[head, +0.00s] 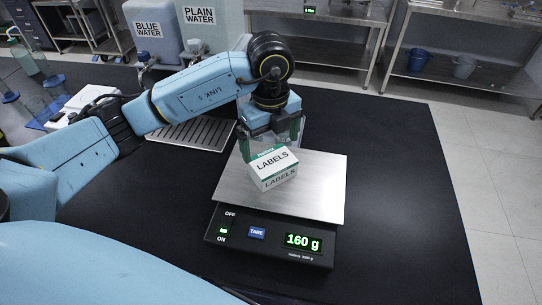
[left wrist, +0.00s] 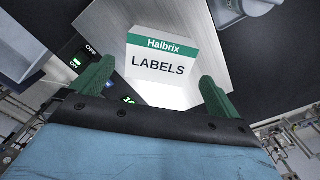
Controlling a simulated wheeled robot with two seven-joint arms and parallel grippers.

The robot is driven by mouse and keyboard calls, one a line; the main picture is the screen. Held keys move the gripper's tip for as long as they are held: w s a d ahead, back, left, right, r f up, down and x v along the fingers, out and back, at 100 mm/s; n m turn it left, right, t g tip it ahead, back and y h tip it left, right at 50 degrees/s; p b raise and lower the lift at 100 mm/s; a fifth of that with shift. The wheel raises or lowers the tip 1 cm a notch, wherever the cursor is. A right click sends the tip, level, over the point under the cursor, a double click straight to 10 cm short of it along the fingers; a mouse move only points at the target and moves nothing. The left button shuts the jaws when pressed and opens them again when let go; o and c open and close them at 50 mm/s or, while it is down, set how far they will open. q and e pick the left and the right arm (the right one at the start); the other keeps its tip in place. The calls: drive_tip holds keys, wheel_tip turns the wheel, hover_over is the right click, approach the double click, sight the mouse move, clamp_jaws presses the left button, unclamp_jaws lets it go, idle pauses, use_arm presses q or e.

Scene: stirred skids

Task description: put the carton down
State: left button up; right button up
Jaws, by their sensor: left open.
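The carton (head: 273,168) is a small white box with a green band and the word LABELS. It appears to rest on the steel pan (head: 318,190) of the scale, towards the pan's left side, turned at an angle. The scale's display (head: 303,242) reads 160 g. My left gripper (head: 271,144) is open, just behind and above the carton. In the left wrist view the carton (left wrist: 162,65) lies beyond the two green fingers, with visible gaps between it and them. My right gripper is not in view.
A slatted metal drip tray (head: 190,134) lies behind my left arm, below the blue water (head: 148,30) and plain water (head: 199,16) containers. Glassware (head: 45,105) stands at the far left. The black bench (head: 400,190) is clear right of the scale.

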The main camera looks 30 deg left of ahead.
sight(271, 158)
use_arm(q)
drive_tip(key=shift+r, duration=2.25)
